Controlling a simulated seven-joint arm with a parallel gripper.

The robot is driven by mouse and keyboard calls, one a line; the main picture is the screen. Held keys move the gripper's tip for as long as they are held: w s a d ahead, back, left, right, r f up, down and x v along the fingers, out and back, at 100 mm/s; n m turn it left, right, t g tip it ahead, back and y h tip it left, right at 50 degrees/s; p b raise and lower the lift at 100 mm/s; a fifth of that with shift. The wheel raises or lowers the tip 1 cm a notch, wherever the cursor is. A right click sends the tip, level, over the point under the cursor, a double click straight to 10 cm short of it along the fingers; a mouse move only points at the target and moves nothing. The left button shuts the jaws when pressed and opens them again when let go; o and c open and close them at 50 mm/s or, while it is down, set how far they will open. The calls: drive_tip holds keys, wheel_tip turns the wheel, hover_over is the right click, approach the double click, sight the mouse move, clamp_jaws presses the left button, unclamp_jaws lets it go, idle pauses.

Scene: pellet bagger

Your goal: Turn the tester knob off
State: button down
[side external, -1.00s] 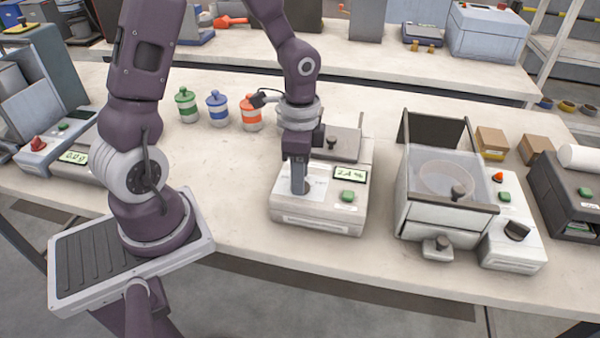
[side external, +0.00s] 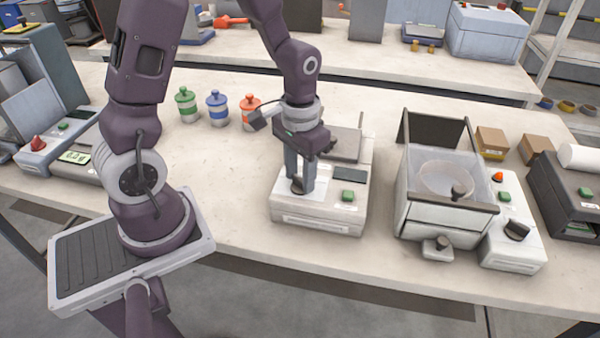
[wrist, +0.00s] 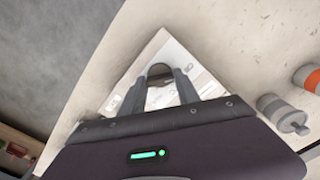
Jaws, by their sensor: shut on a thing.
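The tester (side external: 318,222) is a pale box on the bench with a green button (side external: 347,196) and a display (side external: 350,174) that is dark and blank. Its dark knob (side external: 297,187) is at the left of its top face. My gripper (side external: 302,188) points down, with a finger on each side of the knob and shut on it. In the wrist view the dark knob (wrist: 160,70) shows between the two grey fingertips of my gripper (wrist: 160,76). The fingers partly hide the knob and its markings.
To the right stands a clear-walled machine (side external: 448,190) with its own dark knob (side external: 516,230). Green, blue and orange-lidded jars (side external: 217,109) stand behind at the left. Another tester-like unit (side external: 45,150) is at far left. Bench between is clear.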

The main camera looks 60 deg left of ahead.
sight(300, 179)
drive_tip(key=shift+n, duration=0.7)
drive_tip(key=c, duration=0.9)
unclamp_jaws()
wheel_tip(300, 179, up, 7)
drive_tip(key=shift+r, duration=0.2)
drive_tip(key=s+d+r+m+t, duration=0.1)
drive_tip(key=s+r+t, duration=0.1)
drive_tip(key=s+r, duration=0.2)
drive_tip(key=s+d+r+m+t, duration=0.1)
drive_tip(key=s+d+r, duration=0.1)
drive_tip(key=s, duration=0.3)
drive_tip(key=s+d+r+m+t, duration=0.1)
drive_tip(key=s+r+t, duration=0.1)
drive_tip(key=s+r, duration=0.2)
drive_tip(key=shift+s+d+r+t, duration=0.1)
drive_tip(key=shift+d+r+t, duration=0.05)
drive_tip(key=shift+r, duration=0.3)
drive_tip(key=shift+s+d+r+t, duration=0.1)
drive_tip(key=shift+r+t, duration=0.05)
drive_tip(key=shift+r, duration=0.25)
